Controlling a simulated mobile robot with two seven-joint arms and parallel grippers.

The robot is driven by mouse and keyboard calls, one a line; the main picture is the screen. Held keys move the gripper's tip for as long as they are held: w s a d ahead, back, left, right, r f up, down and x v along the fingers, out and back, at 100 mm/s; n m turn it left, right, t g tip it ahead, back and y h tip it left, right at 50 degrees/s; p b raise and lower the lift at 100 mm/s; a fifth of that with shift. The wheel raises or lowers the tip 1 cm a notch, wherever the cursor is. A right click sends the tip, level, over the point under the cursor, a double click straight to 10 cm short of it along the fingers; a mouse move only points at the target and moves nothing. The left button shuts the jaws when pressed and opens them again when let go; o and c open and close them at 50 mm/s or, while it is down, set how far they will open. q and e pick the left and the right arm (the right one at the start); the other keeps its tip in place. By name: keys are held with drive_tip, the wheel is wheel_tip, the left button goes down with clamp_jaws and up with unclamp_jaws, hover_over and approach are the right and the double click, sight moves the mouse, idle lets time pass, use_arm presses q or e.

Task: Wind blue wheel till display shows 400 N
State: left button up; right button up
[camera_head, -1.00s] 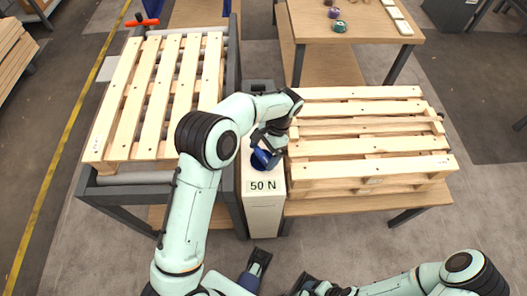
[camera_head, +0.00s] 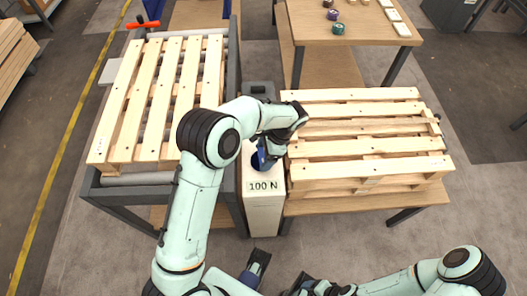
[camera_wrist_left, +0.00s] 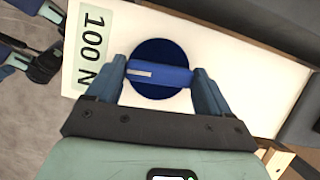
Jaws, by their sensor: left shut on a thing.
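The blue wheel (camera_wrist_left: 160,52) is a dark blue disc with a lighter blue grip bar across it, on top of a narrow white post (camera_head: 262,214). My left gripper (camera_wrist_left: 160,75) is shut on the wheel's grip bar, one finger at each end. In the head view the wheel (camera_head: 258,163) is partly hidden by my left gripper (camera_head: 265,155). The display (camera_head: 264,186) on the post's top reads 100 N; it also shows in the left wrist view (camera_wrist_left: 92,47). My right gripper (camera_head: 307,284) is low in the head view, away from the post; its fingers are unclear.
A roller conveyor (camera_head: 130,180) with a wooden pallet (camera_head: 165,95) stands left of the post. Stacked pallets (camera_head: 365,145) on a low table stand close on the right. A wooden table (camera_head: 370,30) with small coloured spools is behind.

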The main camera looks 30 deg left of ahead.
use_arm(q)
drive_tip(key=m+t, duration=0.1)
drive_tip(key=m, duration=0.2)
drive_tip(key=shift+s+r+m+y+p, duration=0.1)
drive_tip(key=shift+s+m+y+p, duration=0.05)
drive_tip(key=shift+m+y+p, duration=0.25)
drive_tip(key=m+t, duration=0.1)
drive_tip(key=m, duration=0.2)
drive_tip(key=shift+m+t, duration=0.3)
drive_tip(key=shift+t, duration=0.1)
drive_tip(key=m+t, duration=0.1)
drive_tip(key=m, duration=0.2)
drive_tip(key=shift+s+m, duration=0.15)
drive_tip(key=shift+m, duration=0.15)
drive_tip(key=shift+m+t+h, duration=0.4)
drive_tip(key=shift+m+t, duration=0.5)
drive_tip(key=shift+m, duration=1.1)
drive_tip(key=o, duration=0.9)
drive_tip(key=shift+o, duration=0.2)
drive_tip(key=shift+s+p, duration=0.1)
drive_tip(key=shift+p, duration=0.2)
